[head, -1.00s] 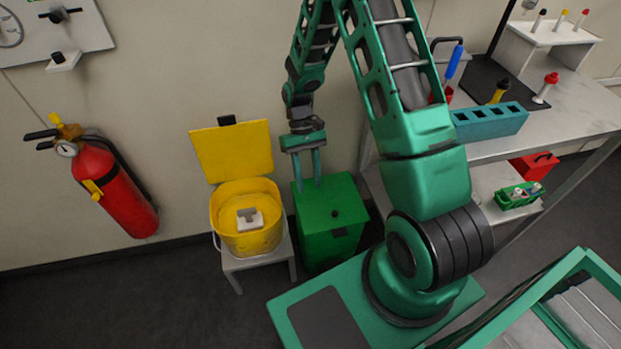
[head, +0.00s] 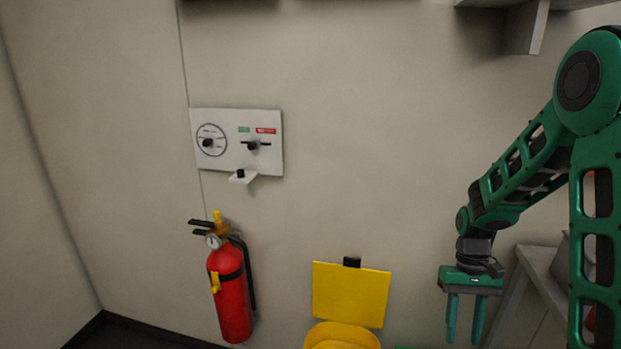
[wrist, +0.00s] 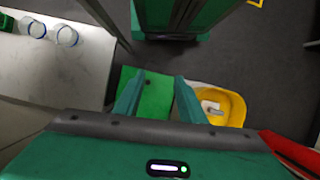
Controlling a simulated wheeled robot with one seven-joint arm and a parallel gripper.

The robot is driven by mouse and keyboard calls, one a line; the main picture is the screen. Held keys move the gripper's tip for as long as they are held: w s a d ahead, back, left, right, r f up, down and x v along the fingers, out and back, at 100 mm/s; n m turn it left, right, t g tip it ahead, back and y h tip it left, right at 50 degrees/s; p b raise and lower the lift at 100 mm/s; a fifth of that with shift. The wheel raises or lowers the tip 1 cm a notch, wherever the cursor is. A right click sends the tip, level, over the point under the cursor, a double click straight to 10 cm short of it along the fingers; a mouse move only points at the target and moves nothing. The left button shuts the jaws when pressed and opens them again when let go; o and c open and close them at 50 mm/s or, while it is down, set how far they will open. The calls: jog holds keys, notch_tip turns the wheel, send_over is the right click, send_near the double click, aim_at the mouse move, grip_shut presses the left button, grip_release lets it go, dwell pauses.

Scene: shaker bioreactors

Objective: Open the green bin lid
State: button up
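The green bin shows in the wrist view as its closed green lid (wrist: 157,98), with a small dark knob (wrist: 145,83) near one edge. In the head view only a thin green sliver shows at the bottom edge, so most of the bin is out of frame there. My gripper (head: 464,338) points down in the head view with its two fingers apart. In the wrist view my gripper (wrist: 158,80) frames the lid between its fingers. It is open and empty, above the lid and apart from it.
A yellow bin with a raised lid (head: 350,293) stands beside the green one; its bowl (wrist: 235,105) holds a pale object. A red fire extinguisher (head: 231,290) and a control panel (head: 237,140) are on the wall. A pale bench (wrist: 50,70) lies left in the wrist view.

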jog(key=s+d+r+m+t, duration=0.2)
jog(key=s+r, duration=0.6)
jog(key=s, duration=0.2)
jog(key=s+d+r+m+t, duration=0.2)
jog(key=s+d+r, duration=0.1)
jog(key=s+r, duration=0.4)
jog(key=s, duration=0.3)
jog(key=shift+s+d+r+m, duration=0.2)
jog(key=shift+s+r+m, duration=0.1)
jog(key=shift+r+m, duration=0.1)
jog(key=shift+w+f, duration=0.1)
